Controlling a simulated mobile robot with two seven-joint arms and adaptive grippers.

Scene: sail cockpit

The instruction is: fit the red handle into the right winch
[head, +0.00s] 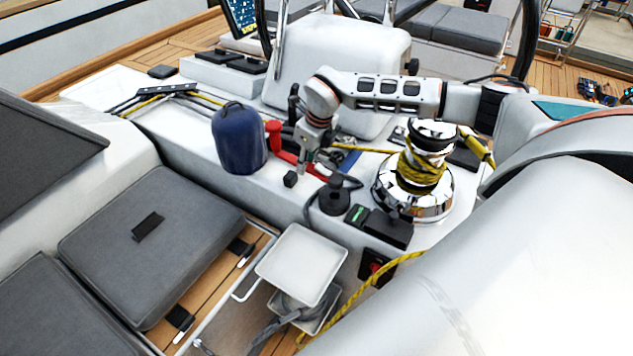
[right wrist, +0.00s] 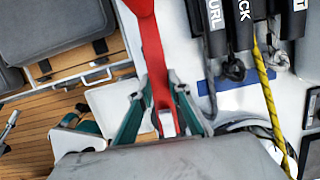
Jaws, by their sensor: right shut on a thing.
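The red handle (head: 275,142) shows beside the blue covered drum, with its upright grip at the left and its arm slanting down to the right. My right gripper (head: 303,164) is shut on it. In the right wrist view the handle's red shaft (right wrist: 150,50) runs down between the two fingers of the gripper (right wrist: 160,108); its lower end is pale. The right winch (head: 424,200) is a chrome drum wound with yellow rope, standing to the right of the gripper and apart from the handle. Its top is partly visible. My left gripper is not in view.
A blue covered drum (head: 238,140) stands close left of the handle. Yellow rope (head: 467,142) leads off the winch's right side. A white tray table (head: 301,262) is in front.

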